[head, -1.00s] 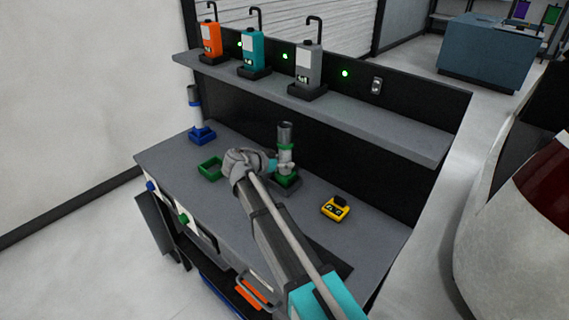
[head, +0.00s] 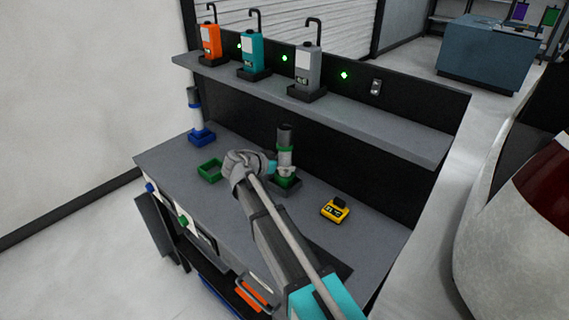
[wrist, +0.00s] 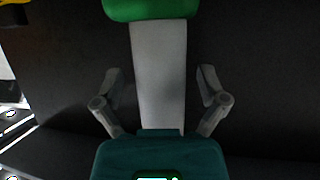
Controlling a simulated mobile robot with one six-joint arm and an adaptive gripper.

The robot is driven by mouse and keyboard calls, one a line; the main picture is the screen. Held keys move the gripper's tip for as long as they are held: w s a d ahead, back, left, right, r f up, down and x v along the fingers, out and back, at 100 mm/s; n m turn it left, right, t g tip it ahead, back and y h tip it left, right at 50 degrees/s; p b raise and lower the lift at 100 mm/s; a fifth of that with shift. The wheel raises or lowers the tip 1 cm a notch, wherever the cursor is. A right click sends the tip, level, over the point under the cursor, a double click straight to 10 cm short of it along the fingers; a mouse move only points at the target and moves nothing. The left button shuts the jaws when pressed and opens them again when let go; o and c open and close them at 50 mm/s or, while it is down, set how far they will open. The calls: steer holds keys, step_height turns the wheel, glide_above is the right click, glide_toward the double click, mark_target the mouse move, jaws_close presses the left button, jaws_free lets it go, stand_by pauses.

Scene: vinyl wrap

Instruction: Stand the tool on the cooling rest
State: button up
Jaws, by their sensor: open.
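The tool (head: 285,157), pale with a green band and a dark upper end, stands upright at the back of the bench. Its lower end is at a dark square base with a green socket (head: 285,182), which looks like the cooling rest. My gripper (head: 284,171) is at the tool's lower body, partly hidden by my arm. In the wrist view, the tool's pale shaft (wrist: 160,75) runs between the open fingers of my gripper (wrist: 160,88), with visible gaps on both sides. Whether the tool is fully seated is hard to tell.
A similar blue-banded tool (head: 196,112) stands in a blue base at the back left. An empty green square holder (head: 210,170) is left of my gripper. A yellow device (head: 335,210) lies to the right. A shelf (head: 370,125) with several hooked bottles overhangs the bench's back.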

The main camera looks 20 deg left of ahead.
steer(key=p+v, duration=0.4)
steer(key=v, duration=0.8)
steer(key=shift+p, duration=0.35)
stand_by(0.4)
